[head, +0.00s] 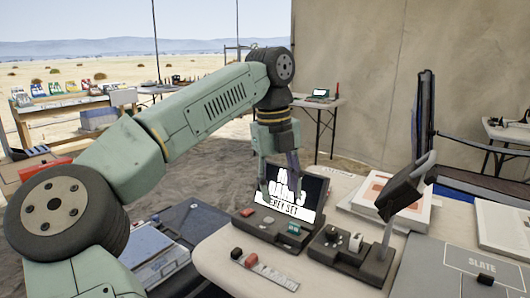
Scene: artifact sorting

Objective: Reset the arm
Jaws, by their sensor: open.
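My green arm reaches from the lower left up to an elbow near the top middle, and its end hangs down from there. My gripper (281,183) points down, open and empty, with its fingers in front of a dark screen (312,195) with white lettering. The screen stands at the back of a dark control box (268,228) on the white table (225,262). Whether the fingertips touch the screen or box cannot be told from this view.
A second dark device (345,255) with an angled head (407,187) stands right of the box. A small ruler-like strip (272,272) lies in front. White boxes and a slate (478,262) fill the right side. A chair (425,130) stands behind.

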